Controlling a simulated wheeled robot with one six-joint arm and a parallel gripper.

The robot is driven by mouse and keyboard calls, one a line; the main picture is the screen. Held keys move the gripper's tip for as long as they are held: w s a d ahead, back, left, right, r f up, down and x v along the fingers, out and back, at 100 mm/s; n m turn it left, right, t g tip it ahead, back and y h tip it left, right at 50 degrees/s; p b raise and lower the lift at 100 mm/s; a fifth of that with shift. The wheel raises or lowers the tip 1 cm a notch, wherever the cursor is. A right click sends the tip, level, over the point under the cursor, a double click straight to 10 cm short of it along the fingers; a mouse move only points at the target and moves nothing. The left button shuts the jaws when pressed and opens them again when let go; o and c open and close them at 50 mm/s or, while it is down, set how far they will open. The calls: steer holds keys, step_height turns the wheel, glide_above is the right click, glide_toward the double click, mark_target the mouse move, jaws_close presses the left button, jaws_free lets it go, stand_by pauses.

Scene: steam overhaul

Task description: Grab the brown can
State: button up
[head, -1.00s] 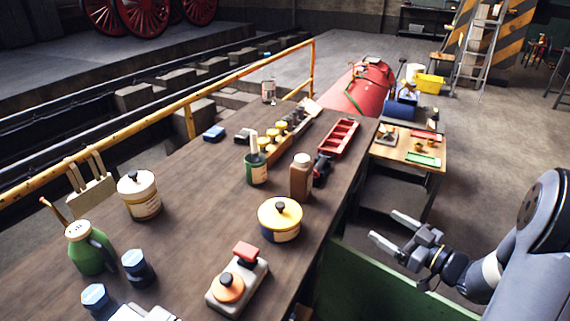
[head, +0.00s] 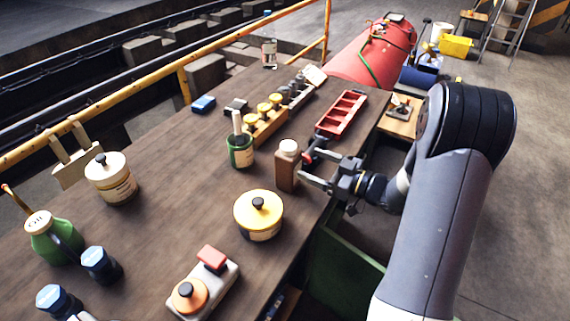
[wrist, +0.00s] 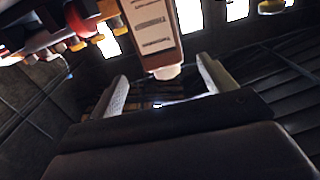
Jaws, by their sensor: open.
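The brown can (head: 287,170), a tall brown container with a cream cap, stands upright on the wooden bench near its right edge. In the wrist view the can (wrist: 152,28) appears upside down, with a pale label and its cap pointing down between the finger directions. My gripper (head: 306,169) is open and empty, just right of the can, with its fingers pointing toward it. In the wrist view the two fingers of my gripper (wrist: 162,72) are spread to either side of the cap. I cannot tell whether either finger touches the can.
A green tin (head: 241,152) stands left of the can, and a yellow-lidded pot (head: 258,222) stands in front of it. A red tray (head: 342,114) lies behind. A dark red-and-black object (head: 316,143) is close behind my gripper.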

mark_target(298, 160)
steer(key=x, duration=0.2)
steer(key=shift+w+a, duration=0.25)
steer(key=shift+a, duration=0.05)
steer(key=shift+p+x, duration=1.05)
steer(key=shift+x, duration=1.6)
steer(key=shift+s+a+f, duration=0.1)
steer(key=shift+s, duration=0.05)
steer(key=shift+c, duration=0.2)
steer(key=c, duration=1.2)
steer(key=shift+c, duration=0.5)
